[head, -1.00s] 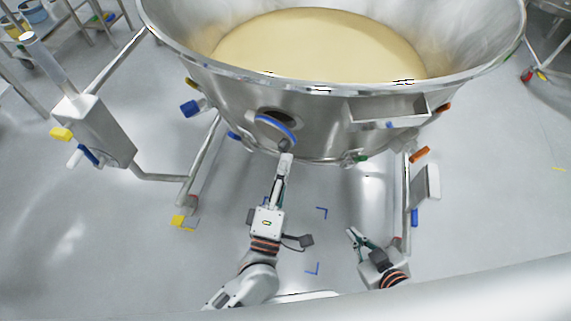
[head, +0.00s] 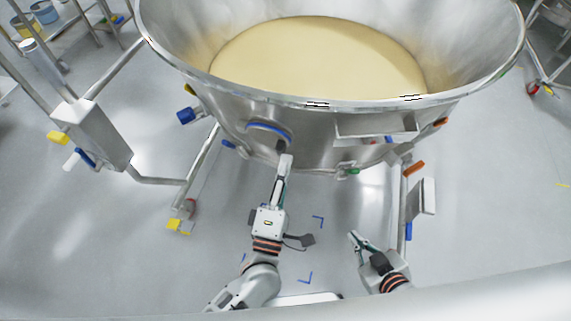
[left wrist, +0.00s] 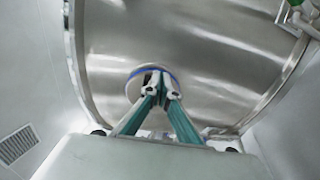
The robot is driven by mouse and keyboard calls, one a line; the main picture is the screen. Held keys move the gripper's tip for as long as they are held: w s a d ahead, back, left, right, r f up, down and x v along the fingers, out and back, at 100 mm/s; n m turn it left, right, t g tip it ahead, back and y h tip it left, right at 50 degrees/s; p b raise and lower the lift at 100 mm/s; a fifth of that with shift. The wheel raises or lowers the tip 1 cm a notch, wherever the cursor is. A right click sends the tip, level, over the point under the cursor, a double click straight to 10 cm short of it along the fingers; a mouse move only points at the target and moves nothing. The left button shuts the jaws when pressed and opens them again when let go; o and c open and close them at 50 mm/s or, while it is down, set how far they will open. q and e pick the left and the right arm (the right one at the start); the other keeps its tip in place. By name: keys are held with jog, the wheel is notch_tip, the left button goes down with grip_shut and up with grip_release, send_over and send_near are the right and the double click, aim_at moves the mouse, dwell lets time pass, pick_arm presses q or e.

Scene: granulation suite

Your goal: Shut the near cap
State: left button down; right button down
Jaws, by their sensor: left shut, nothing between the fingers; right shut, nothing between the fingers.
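The near cap (head: 262,133) is a round metal disc with a blue ring, on the front wall of a big steel bowl (head: 320,135). It lies close against the wall, and I cannot tell if it is fully flush. The cap's blue ring also shows in the left wrist view (left wrist: 150,68). My left gripper (head: 285,158) is shut and empty, its tips at the cap's lower right edge; contact is unclear. In the left wrist view my left gripper (left wrist: 161,88) covers part of the cap. My right gripper (head: 356,238) is shut and empty, low and to the right.
The bowl holds pale powder (head: 320,60). A steel box with a yellow knob (head: 57,138) stands on a tube frame at left. An open metal tray (head: 375,128) juts from the bowl, right of the cap.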

pick_arm(q)
jog(key=shift+w+d+r, duration=0.25)
jog(key=shift+d+r, duration=0.1)
jog(key=shift+r, duration=0.1)
jog(key=v, duration=1.1)
jog(key=shift+s+f, duration=0.2)
jog(key=shift+s, duration=0.05)
pick_arm(e)
jog(key=shift+w+d, duration=0.15)
jog(key=shift+d, duration=0.05)
